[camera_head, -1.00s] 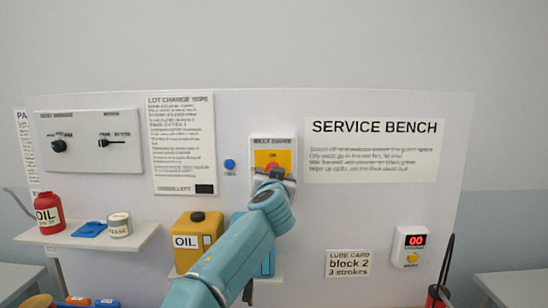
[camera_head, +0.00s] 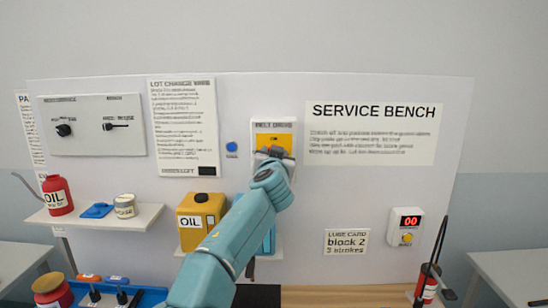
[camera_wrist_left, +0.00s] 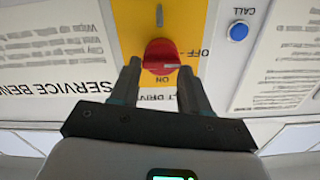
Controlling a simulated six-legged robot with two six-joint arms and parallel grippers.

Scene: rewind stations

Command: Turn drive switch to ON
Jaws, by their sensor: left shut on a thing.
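The drive switch is a red knob (camera_wrist_left: 160,54) on a yellow plate (camera_wrist_left: 195,15), which appears upside down in the left wrist view. ON is printed just below the knob there, OFF to its right. A pale line crosses the knob; I cannot tell which label it points to. My left gripper (camera_wrist_left: 160,74) is shut on the knob, one finger at each side. My right gripper is not in view.
A blue CALL button (camera_head: 231,147) sits left of the switch. A yellow oil can (camera_head: 201,218) stands below left, close to my arm. A small shelf (camera_head: 145,215) holds a red oil bottle (camera_head: 57,195).

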